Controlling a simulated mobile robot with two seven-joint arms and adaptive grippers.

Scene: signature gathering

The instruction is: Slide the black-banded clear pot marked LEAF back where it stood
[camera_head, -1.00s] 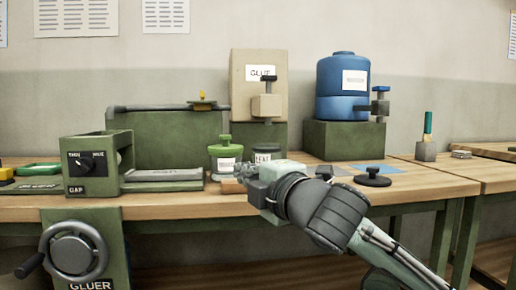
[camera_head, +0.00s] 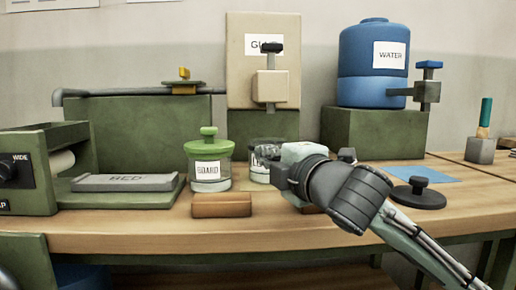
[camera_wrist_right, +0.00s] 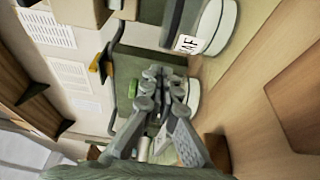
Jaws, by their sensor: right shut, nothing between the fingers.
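The clear LEAF pot (camera_head: 257,175) stands on the bench just right of the green-lidded BOARD pot (camera_head: 210,175). My right gripper hides most of it in the head view. In the right wrist view the LEAF pot (camera_wrist_right: 217,30) shows at the top, its label partly readable and a dark band beside it. My right gripper (camera_head: 266,153) is shut and empty, at the height of the pot's upper part. In the wrist view its fingertips (camera_wrist_right: 165,76) are together, with the LEAF pot beyond and to one side; contact cannot be told. My left gripper is not in view.
A brown block (camera_head: 222,205) lies in front of the BOARD pot. A black knobbed disc (camera_head: 418,194) and a blue sheet (camera_head: 425,174) lie to the right. The GLUE box (camera_head: 246,80) and WATER tank (camera_head: 360,90) stand behind. The BED plate (camera_head: 125,183) is left.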

